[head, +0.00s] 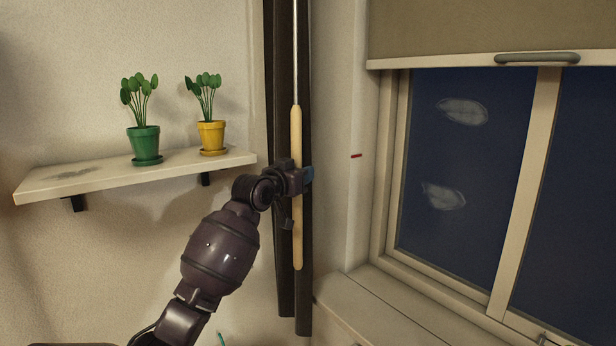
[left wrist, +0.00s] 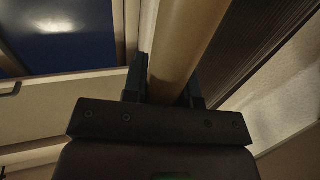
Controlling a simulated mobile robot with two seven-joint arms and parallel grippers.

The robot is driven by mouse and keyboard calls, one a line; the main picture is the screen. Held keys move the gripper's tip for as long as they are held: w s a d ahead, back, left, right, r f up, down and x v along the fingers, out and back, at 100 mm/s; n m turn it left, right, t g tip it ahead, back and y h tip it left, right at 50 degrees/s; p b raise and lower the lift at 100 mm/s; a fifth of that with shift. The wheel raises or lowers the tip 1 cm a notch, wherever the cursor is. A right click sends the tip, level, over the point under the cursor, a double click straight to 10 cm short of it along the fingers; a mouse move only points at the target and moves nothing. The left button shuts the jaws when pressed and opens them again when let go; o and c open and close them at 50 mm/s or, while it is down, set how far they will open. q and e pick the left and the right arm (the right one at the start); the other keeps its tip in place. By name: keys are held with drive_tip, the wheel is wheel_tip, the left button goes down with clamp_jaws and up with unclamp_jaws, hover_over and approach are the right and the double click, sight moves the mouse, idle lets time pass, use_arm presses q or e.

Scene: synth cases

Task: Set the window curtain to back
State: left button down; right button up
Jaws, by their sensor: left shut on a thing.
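The window curtain (head: 304,90) is dark and hangs gathered in a narrow bundle at the left side of the window. A draw rod with a pale wooden handle (head: 297,140) and a thin metal upper part hangs upright in front of it. My left gripper (head: 300,178) is shut on the wooden handle, around its middle. In the left wrist view the handle (left wrist: 186,40) runs between the two fingers (left wrist: 165,92), and the dark curtain (left wrist: 265,45) is beside it. My right gripper is not in view.
A wall shelf (head: 100,182) at left holds a green potted plant (head: 145,143) and a yellow potted plant (head: 211,136). A blind (head: 470,30) with a grey handle (head: 537,58) covers the window's top. A small red mark (head: 356,156) is on the window surround. The sill (head: 370,305) looks clear.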

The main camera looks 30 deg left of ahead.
use_arm(q)
drive_tip(key=shift+a+r, duration=0.1)
drive_tip(key=shift+a, duration=0.1)
drive_tip(key=c, duration=1.4)
unclamp_jaws()
drive_tip(key=o, duration=0.5)
drive_tip(key=shift+w+a, duration=0.1)
drive_tip(key=shift+a, duration=0.1)
drive_tip(key=shift+d, duration=0.1)
drive_tip(key=shift+d, duration=0.1)
drive_tip(key=s+b, duration=0.2)
drive_tip(key=s, duration=0.9)
drive_tip(key=shift+a, duration=0.25)
